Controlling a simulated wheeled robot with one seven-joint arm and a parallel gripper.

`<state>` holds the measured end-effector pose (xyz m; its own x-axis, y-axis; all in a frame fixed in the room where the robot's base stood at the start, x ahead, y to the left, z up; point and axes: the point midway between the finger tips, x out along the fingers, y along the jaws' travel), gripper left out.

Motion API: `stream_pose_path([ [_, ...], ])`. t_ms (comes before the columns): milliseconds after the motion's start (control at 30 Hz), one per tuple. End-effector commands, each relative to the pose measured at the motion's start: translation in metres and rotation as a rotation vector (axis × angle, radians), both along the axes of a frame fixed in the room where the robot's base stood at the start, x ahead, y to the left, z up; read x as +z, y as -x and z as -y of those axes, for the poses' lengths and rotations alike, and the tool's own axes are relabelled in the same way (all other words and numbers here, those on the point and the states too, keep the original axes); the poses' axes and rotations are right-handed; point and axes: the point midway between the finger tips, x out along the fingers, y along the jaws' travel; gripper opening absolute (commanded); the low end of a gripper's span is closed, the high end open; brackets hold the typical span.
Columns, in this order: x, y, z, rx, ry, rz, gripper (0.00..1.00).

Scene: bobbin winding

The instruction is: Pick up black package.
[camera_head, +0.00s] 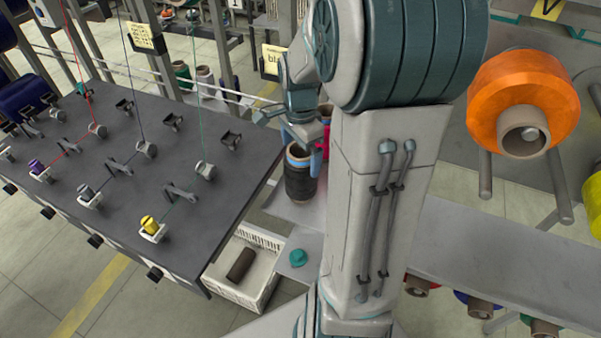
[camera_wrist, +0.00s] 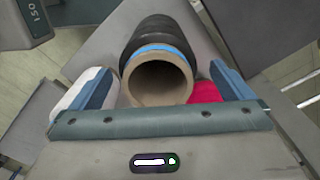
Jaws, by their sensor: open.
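The black package (camera_head: 299,183) is a spool of black thread on a brown tube with a blue band near its top. It stands upright on a grey surface left of my arm. In the wrist view the black package (camera_wrist: 160,38) lies between my two blue fingers, its open tube end facing the camera. My gripper (camera_head: 303,150) is over the top of the package in the head view. In the wrist view my gripper (camera_wrist: 161,90) is open, with a visible gap on either side of the tube. My arm hides part of the surface to the right.
A dark winding table (camera_head: 135,185) with small spools stands on the left. A white crate (camera_head: 262,291) holding a brown tube is below. A teal object (camera_head: 298,257) sits nearby. A pink-red item (camera_wrist: 207,93) is beside the package. An orange spool (camera_head: 523,98) hangs at right.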

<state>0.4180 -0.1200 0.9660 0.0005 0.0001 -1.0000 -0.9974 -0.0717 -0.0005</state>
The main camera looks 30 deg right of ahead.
Motion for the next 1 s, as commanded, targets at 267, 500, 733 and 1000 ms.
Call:
stream_pose_path([
  [267, -0.034, 0.003, -0.001, 0.000, -0.001, -0.001, 1.00],
  [500, -0.035, 0.003, -0.001, -0.001, 0.000, 0.001, 1.00],
  [733, -0.035, 0.003, -0.001, 0.000, 0.000, 0.001, 0.49],
  [1000, -0.030, 0.002, 0.000, 0.000, 0.002, 0.003, 0.49],
])
